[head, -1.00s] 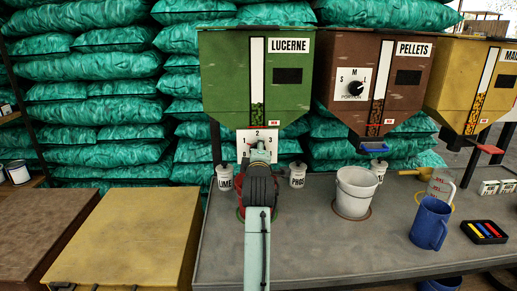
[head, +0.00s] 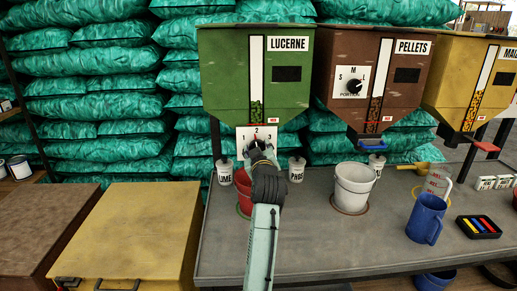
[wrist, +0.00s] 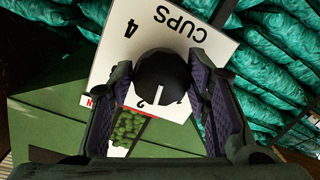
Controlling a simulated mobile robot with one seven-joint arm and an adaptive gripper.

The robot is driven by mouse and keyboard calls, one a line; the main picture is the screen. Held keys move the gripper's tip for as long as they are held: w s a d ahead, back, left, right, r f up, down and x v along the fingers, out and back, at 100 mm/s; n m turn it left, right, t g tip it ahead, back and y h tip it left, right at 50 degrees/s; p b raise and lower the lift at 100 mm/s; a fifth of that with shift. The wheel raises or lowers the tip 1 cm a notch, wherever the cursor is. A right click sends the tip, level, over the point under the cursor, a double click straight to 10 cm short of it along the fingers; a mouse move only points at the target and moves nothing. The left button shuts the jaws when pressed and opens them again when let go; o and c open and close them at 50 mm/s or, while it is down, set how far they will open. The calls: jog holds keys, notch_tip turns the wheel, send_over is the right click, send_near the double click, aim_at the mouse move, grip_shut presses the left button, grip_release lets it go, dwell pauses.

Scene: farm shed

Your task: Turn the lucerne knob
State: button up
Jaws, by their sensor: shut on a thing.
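The green lucerne hopper (head: 222,70) stands at the back centre in the head view. Its white dial plate (head: 245,134), numbered 1, 2 and 3 along the top, hangs below the bin. In the wrist view the plate (wrist: 205,45) appears upside down, with CUPS and a 4 readable. The round black lucerne knob (wrist: 160,72) has a white pointer line, directed toward a partly hidden numeral on the bin side. My gripper (wrist: 172,95) is shut on the knob, one finger on each side. In the head view my gripper (head: 260,153) covers the knob.
A red bucket (head: 242,200) stands below the lucerne hopper, partly behind my arm. A white bucket (head: 352,188) stands to its right, with LIME (head: 224,173) and PHOS (head: 296,171) pots near. A blue mug (head: 426,220) is farther right on the grey bench (head: 335,250).

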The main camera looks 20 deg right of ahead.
jog(key=shift+w+a+m+t+y+p, duration=0.15)
jog(key=shift+m+t+p, duration=0.1)
jog(key=shift+m, duration=1.9)
jog(key=shift+s+m+t+y+p, duration=0.1)
jog(key=shift+m+t+p, duration=0.1)
jog(key=shift+m, duration=2)
jog(key=shift+w+a+m+t+y+p, duration=0.15)
jog(key=shift+m+t+p, duration=0.1)
jog(key=shift+m, duration=1.9)
jog(key=shift+r, duration=0.1)
jog(key=o, duration=1.1)
jog(key=shift+c, duration=0.2)
jog(key=shift+o, duration=0.2)
jog(key=shift+s+d, duration=0.1)
